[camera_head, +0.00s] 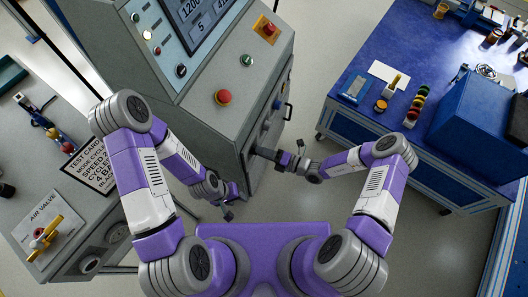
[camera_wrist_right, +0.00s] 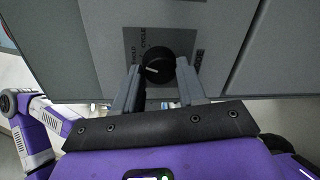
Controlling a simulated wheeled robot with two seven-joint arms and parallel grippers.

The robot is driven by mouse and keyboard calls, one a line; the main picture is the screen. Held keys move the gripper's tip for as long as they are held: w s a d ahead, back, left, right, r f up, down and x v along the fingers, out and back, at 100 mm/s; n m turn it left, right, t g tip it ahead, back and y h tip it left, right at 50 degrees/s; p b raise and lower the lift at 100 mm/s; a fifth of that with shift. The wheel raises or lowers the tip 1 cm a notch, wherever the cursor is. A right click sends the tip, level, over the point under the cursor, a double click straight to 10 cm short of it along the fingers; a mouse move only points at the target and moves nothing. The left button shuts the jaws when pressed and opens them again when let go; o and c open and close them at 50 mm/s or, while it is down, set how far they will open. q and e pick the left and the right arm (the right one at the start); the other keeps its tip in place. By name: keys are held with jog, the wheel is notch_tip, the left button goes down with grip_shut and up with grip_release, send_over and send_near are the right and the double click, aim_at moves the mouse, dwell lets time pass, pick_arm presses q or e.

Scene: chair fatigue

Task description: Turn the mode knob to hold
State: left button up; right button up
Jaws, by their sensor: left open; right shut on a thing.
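The black mode knob (camera_wrist_right: 158,65) is on the grey machine panel in the right wrist view. Its white pointer line points left and slightly down. My right gripper (camera_wrist_right: 159,78) is shut on the knob, one finger on each side. In the head view my right gripper (camera_head: 272,155) reaches the cabinet's side, and I cannot make out the knob there. My left gripper (camera_head: 228,211) is open and empty, low in front of the cabinet.
The grey machine cabinet (camera_head: 205,95) carries a screen, a red stop button (camera_head: 223,97) and a second one (camera_head: 269,29). A grey bench (camera_head: 30,130) with a test card and air valve is at left. A blue workbench (camera_head: 420,45) is at right. Floor between is clear.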

jog(key=o, duration=1.1)
jog(key=shift+c, duration=0.2)
jog(key=p+v, duration=0.1)
jog(key=v, duration=0.6)
jog(key=shift+d, duration=0.3)
jog(key=shift+s, duration=0.1)
